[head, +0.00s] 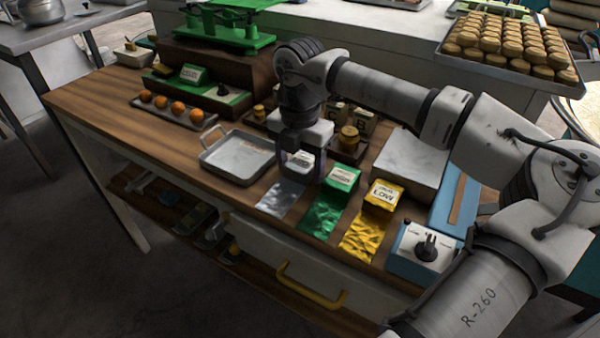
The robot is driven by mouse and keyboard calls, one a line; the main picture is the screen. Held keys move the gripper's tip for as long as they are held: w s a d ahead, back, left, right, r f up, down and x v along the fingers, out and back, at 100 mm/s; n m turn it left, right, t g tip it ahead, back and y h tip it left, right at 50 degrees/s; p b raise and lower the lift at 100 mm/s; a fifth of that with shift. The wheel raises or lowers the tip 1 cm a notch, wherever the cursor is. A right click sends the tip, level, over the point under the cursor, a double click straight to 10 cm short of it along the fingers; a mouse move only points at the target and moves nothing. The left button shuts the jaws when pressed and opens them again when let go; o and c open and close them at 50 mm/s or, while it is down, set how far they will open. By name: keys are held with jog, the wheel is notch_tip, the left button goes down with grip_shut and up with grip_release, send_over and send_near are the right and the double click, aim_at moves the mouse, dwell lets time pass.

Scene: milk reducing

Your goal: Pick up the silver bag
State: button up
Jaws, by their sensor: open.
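The silver bag (279,199) lies at the front edge of the wooden counter, left of a green bag and a yellow bag. Its pale labelled block (301,161) is at its back end. My gripper (298,165) points down over that block, with a finger to each side of it. The fingers are open. Whether they touch the block cannot be told. My gripper and wrist hide part of the bag's back end.
A metal tray (236,157) is on the left. A blue box with a black knob (424,250) sits at the front right. A green scale (222,25) stands at the back.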

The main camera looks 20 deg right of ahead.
jog(key=c, duration=0.8)
jog(key=shift+o, duration=0.2)
jog(key=shift+r, duration=0.2)
